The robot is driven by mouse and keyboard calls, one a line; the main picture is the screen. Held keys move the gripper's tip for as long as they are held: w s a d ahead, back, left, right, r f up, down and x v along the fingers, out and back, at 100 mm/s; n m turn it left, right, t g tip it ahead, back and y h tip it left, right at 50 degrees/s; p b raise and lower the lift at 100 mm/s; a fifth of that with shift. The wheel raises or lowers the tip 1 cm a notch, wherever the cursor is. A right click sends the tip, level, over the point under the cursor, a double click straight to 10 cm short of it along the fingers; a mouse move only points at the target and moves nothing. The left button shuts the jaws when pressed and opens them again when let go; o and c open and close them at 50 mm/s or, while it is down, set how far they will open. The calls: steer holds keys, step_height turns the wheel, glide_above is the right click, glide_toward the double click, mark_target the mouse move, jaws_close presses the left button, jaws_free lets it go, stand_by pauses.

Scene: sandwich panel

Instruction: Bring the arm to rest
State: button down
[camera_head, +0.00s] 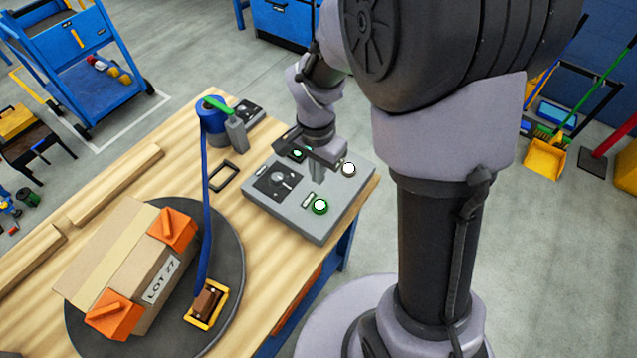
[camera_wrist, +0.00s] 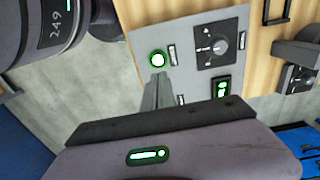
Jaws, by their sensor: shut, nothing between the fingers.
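My arm reaches over the workbench (camera_head: 262,248), and my gripper (camera_head: 317,178) points down above a grey control panel (camera_head: 258,208). The fingers are shut and empty. In the wrist view my gripper (camera_wrist: 157,82) shows over the panel (camera_wrist: 180,75), just below a round green-ringed button (camera_wrist: 157,59) in the picture. I cannot tell whether the fingertips touch the panel. The panel also carries a black dial (camera_wrist: 219,45) and a green-lit switch (camera_wrist: 222,89). A white button (camera_head: 348,169) is right of the fingers in the head view.
A carton (camera_head: 112,250) with orange corner pieces (camera_head: 172,229) and a blue strap (camera_head: 205,200) sits on a dark round turntable (camera_head: 233,262). A blue strap reel (camera_head: 212,122) stands behind. A black rectangular frame (camera_head: 224,176) lies left of the panel.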

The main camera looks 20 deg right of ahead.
steer(key=shift+r, duration=1.3)
